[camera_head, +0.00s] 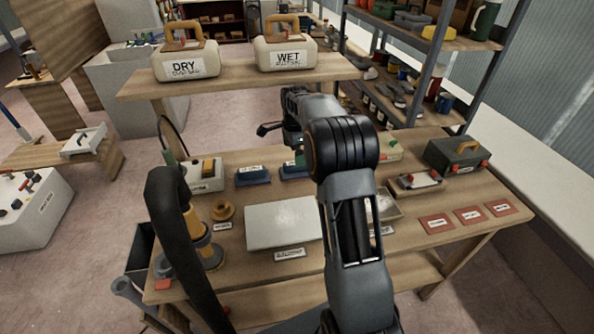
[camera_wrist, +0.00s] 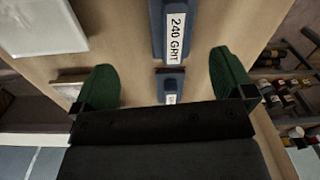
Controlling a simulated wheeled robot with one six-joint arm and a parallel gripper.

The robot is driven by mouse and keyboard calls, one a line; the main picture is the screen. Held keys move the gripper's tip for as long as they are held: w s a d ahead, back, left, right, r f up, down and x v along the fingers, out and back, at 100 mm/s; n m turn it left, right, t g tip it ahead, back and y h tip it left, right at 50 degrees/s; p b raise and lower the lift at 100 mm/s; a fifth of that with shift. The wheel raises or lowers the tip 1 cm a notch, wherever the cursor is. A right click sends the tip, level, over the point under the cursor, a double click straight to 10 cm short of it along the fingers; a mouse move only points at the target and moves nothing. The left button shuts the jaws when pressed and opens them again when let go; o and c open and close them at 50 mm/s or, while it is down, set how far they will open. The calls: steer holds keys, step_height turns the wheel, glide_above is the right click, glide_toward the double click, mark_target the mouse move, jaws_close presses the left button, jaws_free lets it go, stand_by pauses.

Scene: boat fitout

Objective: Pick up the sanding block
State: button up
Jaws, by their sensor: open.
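Two blue blocks with white labels lie on the bench in the head view, a left one (camera_head: 253,176) and a right one (camera_head: 294,171) partly behind my arm. Their labels are too small to read there. In the wrist view a blue block labelled 240 GRIT (camera_wrist: 157,30) lies ahead of the fingers, cut off by the top edge. A smaller-looking blue piece with a white label (camera_wrist: 175,85) shows between the fingers, below them. My gripper (camera_wrist: 165,82) is open and empty, its green fingers wide apart above the bench.
A pale panel (camera_head: 281,225) lies on the bench (camera_head: 440,260) front middle. A shelf above (camera_head: 235,82) holds boxes labelled DRY (camera_head: 186,63) and WET (camera_head: 286,53). A dark toolbox (camera_head: 457,154) and several red tiles (camera_head: 468,215) are at right.

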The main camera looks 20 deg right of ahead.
steer(key=shift+w+d+f+m, duration=0.35)
steer(key=shift+w+f+m, duration=0.05)
steer(key=shift+f, duration=0.2)
steer(key=shift+w+d+f+m, duration=0.35)
steer(key=shift+w+f+m, duration=0.05)
steer(key=shift+f, duration=0.2)
steer(key=shift+w+d+f+p, duration=0.1)
steer(key=shift+f+p, duration=0.5)
steer(key=shift+f, duration=3.05)
steer(key=shift+c, duration=0.5)
steer(key=c, duration=1)
steer(key=shift+r, duration=0.1)
